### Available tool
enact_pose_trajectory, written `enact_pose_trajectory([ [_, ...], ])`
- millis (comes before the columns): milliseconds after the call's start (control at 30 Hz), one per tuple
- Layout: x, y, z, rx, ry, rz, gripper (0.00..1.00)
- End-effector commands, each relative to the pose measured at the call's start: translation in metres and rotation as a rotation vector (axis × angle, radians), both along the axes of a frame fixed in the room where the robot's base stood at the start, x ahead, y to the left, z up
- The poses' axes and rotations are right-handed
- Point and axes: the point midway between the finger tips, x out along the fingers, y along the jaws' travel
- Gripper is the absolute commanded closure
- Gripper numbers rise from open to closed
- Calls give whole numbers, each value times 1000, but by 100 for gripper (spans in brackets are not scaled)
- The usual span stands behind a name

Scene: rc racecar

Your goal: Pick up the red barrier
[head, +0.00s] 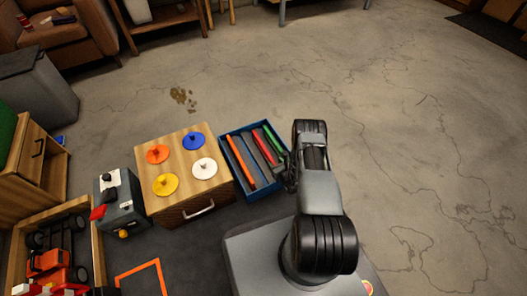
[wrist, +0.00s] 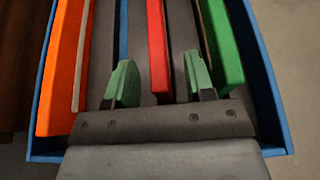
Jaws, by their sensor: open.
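The red barrier (wrist: 156,45) is a long narrow bar in the blue tray, among other coloured bars. In the head view the red barrier (head: 263,144) shows right of the middle of the tray. My gripper (wrist: 161,80) is open, with one green finger on each side of the line of the red barrier. In the head view my gripper (head: 289,175) is at the tray's right side, partly hidden by my arm.
The blue tray (wrist: 263,70) also holds an orange bar (wrist: 63,70), grey bars and a green bar (wrist: 223,45). A wooden cabinet (head: 206,212) with coloured discs on top stands left of the tray. Open concrete floor lies to the right and beyond.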

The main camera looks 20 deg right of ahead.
Motion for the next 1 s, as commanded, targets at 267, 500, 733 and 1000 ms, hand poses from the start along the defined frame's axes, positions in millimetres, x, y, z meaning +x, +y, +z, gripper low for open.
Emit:
enact_pose_trajectory([
  [267,5,0,-6,1,0,-6,51],
  [500,4,-5,-6,1,0,-13,66],
  [733,4,-3,-6,1,0,-11,88],
  [1000,5,-2,-5,0,-2,-8,100],
])
